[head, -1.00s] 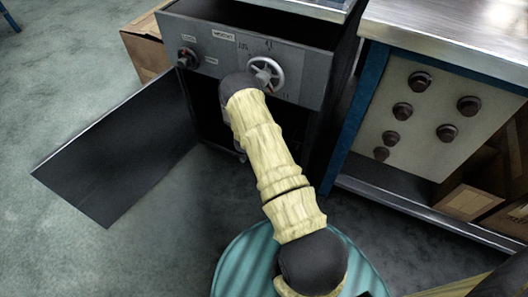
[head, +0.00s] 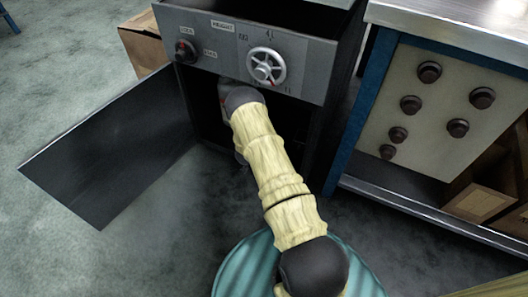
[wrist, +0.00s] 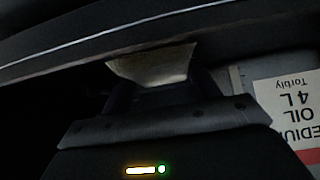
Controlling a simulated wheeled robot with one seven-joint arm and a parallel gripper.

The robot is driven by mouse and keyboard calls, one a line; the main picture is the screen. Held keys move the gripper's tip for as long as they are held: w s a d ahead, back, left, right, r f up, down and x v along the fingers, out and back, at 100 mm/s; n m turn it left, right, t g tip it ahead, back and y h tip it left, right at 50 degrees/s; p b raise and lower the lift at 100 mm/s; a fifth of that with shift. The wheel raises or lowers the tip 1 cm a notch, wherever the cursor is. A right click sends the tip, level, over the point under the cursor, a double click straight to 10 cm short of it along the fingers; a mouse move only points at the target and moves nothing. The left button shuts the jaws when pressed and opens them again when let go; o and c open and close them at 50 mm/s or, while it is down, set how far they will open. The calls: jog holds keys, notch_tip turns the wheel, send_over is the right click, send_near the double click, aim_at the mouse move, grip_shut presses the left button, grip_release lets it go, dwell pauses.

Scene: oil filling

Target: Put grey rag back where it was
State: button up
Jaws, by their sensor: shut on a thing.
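The dark grey cabinet (head: 318,125) stands open in the head view, its black door (head: 110,145) swung out to the left. My arm reaches into its dark opening, so my gripper is hidden there. In the wrist view my gripper (wrist: 158,90) is shut on a pale, greyish cloth, the grey rag (wrist: 152,64). The rag shows as a small flared piece beyond the fingers, just below a dark edge with a light line. I cannot tell whether it touches that edge.
An oil container (wrist: 290,110) labelled "OIL 4 L" appears upside down at the wrist view's right. A workbench with a knobbed panel (head: 420,110) stands right; a cardboard box (head: 145,50) is behind left.

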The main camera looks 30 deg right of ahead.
jog(key=o, duration=0.9)
jog(key=shift+s+a+r+p, duration=0.1)
jog(key=shift+a+r+p, duration=0.05)
jog(key=shift+r+p, duration=0.2)
jog(key=p+v, duration=0.6)
jog(key=v, duration=0.5)
jog(key=shift+s+a, duration=0.1)
jog(key=shift+a, duration=0.05)
jog(key=shift+r, duration=0.1)
